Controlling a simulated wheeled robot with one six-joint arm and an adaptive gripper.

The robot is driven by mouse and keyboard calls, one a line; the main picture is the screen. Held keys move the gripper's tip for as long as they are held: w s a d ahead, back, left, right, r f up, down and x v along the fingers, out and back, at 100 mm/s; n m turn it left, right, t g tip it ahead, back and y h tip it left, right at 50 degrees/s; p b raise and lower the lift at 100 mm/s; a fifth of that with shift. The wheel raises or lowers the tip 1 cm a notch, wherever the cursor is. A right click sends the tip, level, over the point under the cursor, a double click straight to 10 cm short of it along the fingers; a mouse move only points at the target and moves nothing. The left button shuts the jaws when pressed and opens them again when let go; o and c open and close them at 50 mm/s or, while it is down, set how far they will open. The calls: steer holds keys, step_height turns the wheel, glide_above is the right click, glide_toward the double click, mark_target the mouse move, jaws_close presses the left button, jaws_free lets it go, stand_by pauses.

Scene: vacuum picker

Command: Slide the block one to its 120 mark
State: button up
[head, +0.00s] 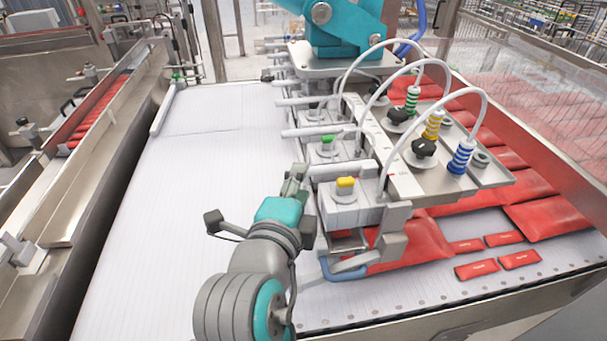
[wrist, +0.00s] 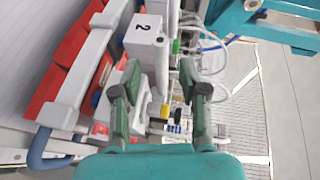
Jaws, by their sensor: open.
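A white block with a yellow knob (head: 345,183) sits nearest on the vacuum picker, and a similar block with a green knob (head: 327,140) sits behind it. No number can be read on them in the head view. In the wrist view a white block face marked "2" (wrist: 144,29) shows at the top, and the yellow knob (wrist: 164,111) shows between my fingers. I cannot tell which block is one. My gripper (head: 294,178) is open, just left of the yellow-knob block; its two fingers (wrist: 161,95) are apart. A pale scale strip (head: 388,163) runs beside the blocks; its figures are unreadable.
White hoses (head: 455,92) arch over the blocks to green, yellow and blue fittings (head: 461,157). White rods (head: 302,133) stick out leftward near my gripper. Red packets (head: 545,217) lie right of the picker. The white conveyor (head: 170,220) at left is clear.

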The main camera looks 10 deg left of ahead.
steer(key=d+v, duration=0.1)
steer(key=v, duration=0.6)
steer(key=shift+s+a, duration=0.4)
steer(key=shift+a, duration=0.05)
